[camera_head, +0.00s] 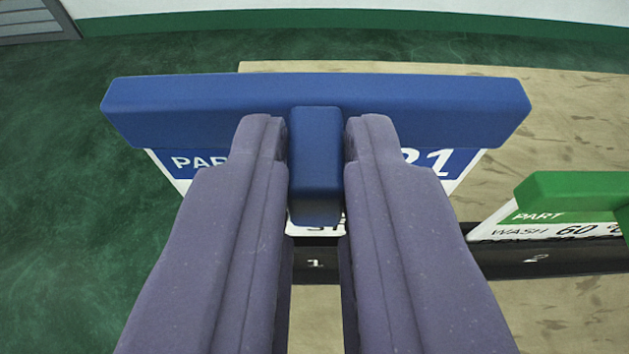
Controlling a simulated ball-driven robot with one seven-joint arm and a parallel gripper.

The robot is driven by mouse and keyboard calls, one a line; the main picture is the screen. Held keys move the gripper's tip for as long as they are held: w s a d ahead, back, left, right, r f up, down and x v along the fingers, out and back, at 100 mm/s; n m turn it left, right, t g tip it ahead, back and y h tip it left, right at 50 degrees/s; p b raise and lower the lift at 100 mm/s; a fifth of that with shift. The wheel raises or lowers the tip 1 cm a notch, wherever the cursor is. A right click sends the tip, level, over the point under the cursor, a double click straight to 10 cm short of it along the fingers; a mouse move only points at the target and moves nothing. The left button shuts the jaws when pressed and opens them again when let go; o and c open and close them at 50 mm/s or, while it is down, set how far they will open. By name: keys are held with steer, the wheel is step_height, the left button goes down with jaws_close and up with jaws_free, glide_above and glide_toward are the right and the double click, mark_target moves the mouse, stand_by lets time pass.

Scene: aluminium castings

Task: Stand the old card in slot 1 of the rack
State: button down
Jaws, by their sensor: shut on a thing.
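The old card has a blue top bar (420,105) with a blue tab and a white and blue face reading "PAR…" and "…21". My gripper (316,150) is shut on the tab, one purple finger on each side. The card is upright over the part of the black rack (490,263) marked 1. Its lower face meets the rack's edge in the picture, but the fingers hide much of it. I cannot tell whether its bottom edge is inside slot 1 or above it.
A green-topped card (570,195) stands at slot 2, to the right. The rack is on a worn beige tabletop (575,130). Green floor (70,200) lies to the left and behind, with a white and green wall (350,15) at the back.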

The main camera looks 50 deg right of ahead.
step_height(320, 180, down, 6)
steer(key=b, duration=0.5)
stand_by(1.6)
steer(key=c, duration=1)
jaws_free()
steer(key=p+v, duration=0.2)
steer(key=v, duration=0.5)
steer(key=shift+s+a+r, duration=0.1)
steer(key=shift+s+a, duration=0.15)
steer(key=shift+a, duration=0.1)
